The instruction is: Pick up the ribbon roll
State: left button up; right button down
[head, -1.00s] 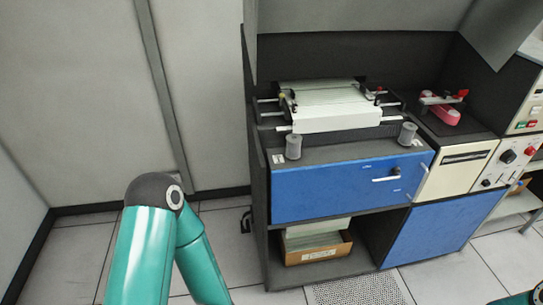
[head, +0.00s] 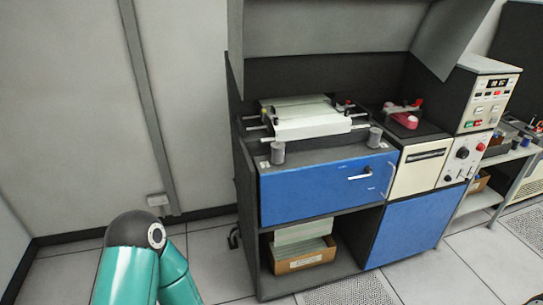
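I cannot make out for certain which thing is the ribbon roll. A small pink-red rounded object (head: 405,119) lies on the black top of the machine's right section, with a bar and a red part over it. Two grey spool-like cylinders stand on the front ledge, one at the left (head: 278,153) and one at the right (head: 375,137). My teal left arm shows at the lower left, well apart from the machine.
The machine has a wide blue drawer front (head: 325,185) and a cardboard box (head: 303,258) of cards on its lower shelf. A control panel (head: 490,97) stands at the right, with a cluttered side table (head: 512,153) beyond. The tiled floor in front is clear.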

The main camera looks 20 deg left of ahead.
aim_at(277, 152)
jog(key=z, duration=0.1)
jog(key=i, duration=0.9)
jog(key=u, duration=0.1)
